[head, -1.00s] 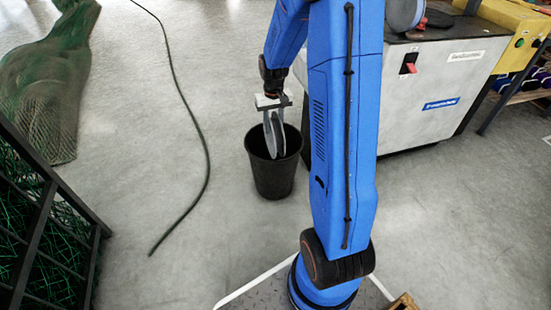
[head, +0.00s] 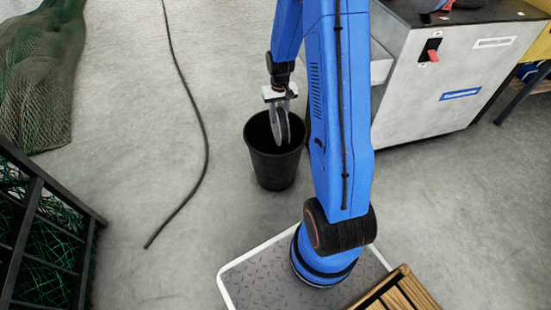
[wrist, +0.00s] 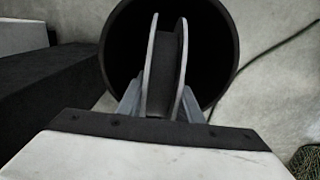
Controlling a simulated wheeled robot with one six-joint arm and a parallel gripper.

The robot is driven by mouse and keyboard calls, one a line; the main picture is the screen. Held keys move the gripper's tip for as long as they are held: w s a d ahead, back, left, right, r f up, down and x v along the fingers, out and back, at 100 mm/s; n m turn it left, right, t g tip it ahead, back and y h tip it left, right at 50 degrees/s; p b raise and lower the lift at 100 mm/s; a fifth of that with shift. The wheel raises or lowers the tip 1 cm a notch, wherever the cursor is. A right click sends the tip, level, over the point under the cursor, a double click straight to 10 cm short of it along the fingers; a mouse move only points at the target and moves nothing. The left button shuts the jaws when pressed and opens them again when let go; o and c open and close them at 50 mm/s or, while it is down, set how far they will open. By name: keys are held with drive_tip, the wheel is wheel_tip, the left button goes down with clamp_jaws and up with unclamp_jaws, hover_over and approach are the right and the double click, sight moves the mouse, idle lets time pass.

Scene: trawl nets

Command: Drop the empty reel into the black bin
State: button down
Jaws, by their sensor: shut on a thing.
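The black bin (head: 274,168) stands upright on the floor, left of my blue arm in the head view. It also shows in the wrist view (wrist: 232,55), its round mouth behind the reel. The empty reel (head: 278,124), with grey flanges and a dark core, hangs on edge over the bin's mouth. In the wrist view the reel (wrist: 165,75) is between the two fingers. My gripper (head: 280,108) is shut on the reel, pointing down. In the wrist view its fingers (wrist: 160,105) flank the flanges. How deep the reel's lower edge is in the bin is unclear.
A grey machine (head: 440,85) with a red switch stands to the right. A dark hose (head: 203,120) lies on the floor to the left. Green netting (head: 40,80) and a black-framed crate (head: 40,220) are farther left. A wooden slatted crate (head: 400,292) is at the lower right.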

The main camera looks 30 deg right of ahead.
drive_tip(key=shift+f, duration=1.2)
drive_tip(key=c, duration=1.2)
unclamp_jaws()
drive_tip(key=shift+r, duration=8.75)
